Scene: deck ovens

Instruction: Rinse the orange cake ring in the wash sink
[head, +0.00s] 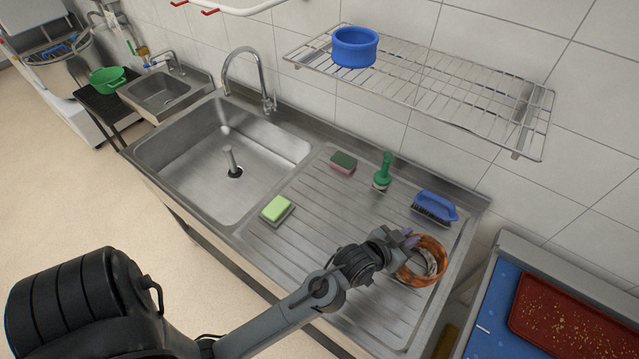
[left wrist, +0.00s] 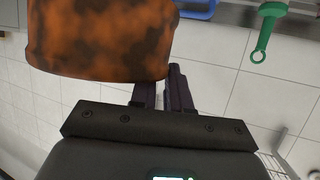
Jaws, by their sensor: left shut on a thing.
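The orange cake ring (head: 436,247) has dark brown smears on its wall and is at the right end of the ribbed drainboard. It also fills the top left of the left wrist view (left wrist: 100,38). My left gripper (head: 411,240) is shut on the ring's wall; its dark fingers (left wrist: 164,92) meet the ring's edge in the left wrist view. I cannot tell whether the ring touches the drainboard. The wash sink (head: 190,182) is a large steel basin to the left, with a standing drain pipe (head: 231,161) in it and a curved tap (head: 246,62) behind. My right gripper is not in view.
A green sponge (head: 276,208), a pink-green sponge (head: 343,162), a green-handled brush (head: 384,170) and a blue brush (head: 435,206) stand on the drainboard (head: 315,235). A wire shelf (head: 450,88) above holds a blue ring (head: 355,47). A red tray (head: 570,320) lies at right.

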